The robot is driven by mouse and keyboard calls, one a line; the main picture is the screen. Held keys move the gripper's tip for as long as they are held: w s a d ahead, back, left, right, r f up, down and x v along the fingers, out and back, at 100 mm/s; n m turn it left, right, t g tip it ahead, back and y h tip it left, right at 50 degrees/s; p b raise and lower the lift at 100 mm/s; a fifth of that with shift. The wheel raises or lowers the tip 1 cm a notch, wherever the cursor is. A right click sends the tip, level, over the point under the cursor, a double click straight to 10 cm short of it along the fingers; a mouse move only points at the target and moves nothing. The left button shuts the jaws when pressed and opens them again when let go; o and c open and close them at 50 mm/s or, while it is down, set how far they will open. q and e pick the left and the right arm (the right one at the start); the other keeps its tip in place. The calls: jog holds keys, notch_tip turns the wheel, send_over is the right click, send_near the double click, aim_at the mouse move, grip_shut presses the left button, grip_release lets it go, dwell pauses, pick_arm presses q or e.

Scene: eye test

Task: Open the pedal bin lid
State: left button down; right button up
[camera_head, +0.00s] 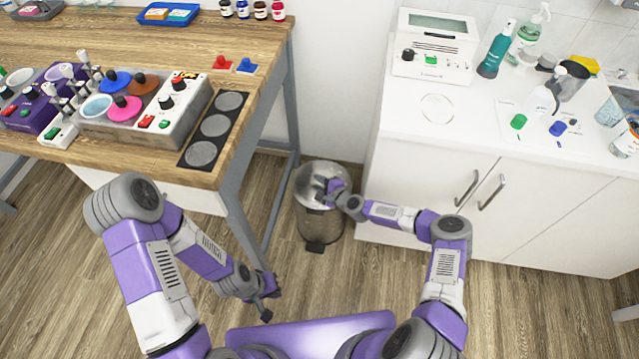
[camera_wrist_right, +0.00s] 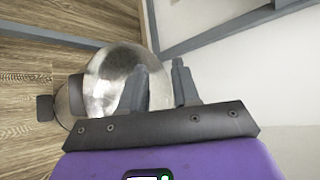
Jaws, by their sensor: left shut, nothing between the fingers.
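The pedal bin (camera_head: 318,222) is a silver metal cylinder on the floor between the wooden table and the white cabinet. Its shiny round lid (camera_head: 310,178) looks closed, and its dark pedal (camera_head: 315,247) sticks out at the front base. My right gripper (camera_head: 327,190) is over the right part of the lid; I cannot tell whether it touches. In the right wrist view its two grey fingers (camera_wrist_right: 159,78) stand apart with nothing seen between them, the left one in front of the lid (camera_wrist_right: 108,72). My left gripper (camera_head: 267,300) is shut and empty, low and left of the bin.
The wooden table (camera_head: 262,75) with its grey leg (camera_head: 238,210) stands left of the bin. The white cabinet (camera_head: 400,170) with handles stands close on the right. Wood floor (camera_head: 110,265) is open in front. Bottles and devices stand on both tops.

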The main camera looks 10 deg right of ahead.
jog(key=p+v, duration=0.2)
jog(key=v, duration=0.5)
jog(key=shift+s+d+p, duration=0.15)
jog(key=shift+s+p, duration=0.1)
jog(key=shift+p, duration=0.05)
jog(key=shift+r, duration=0.15)
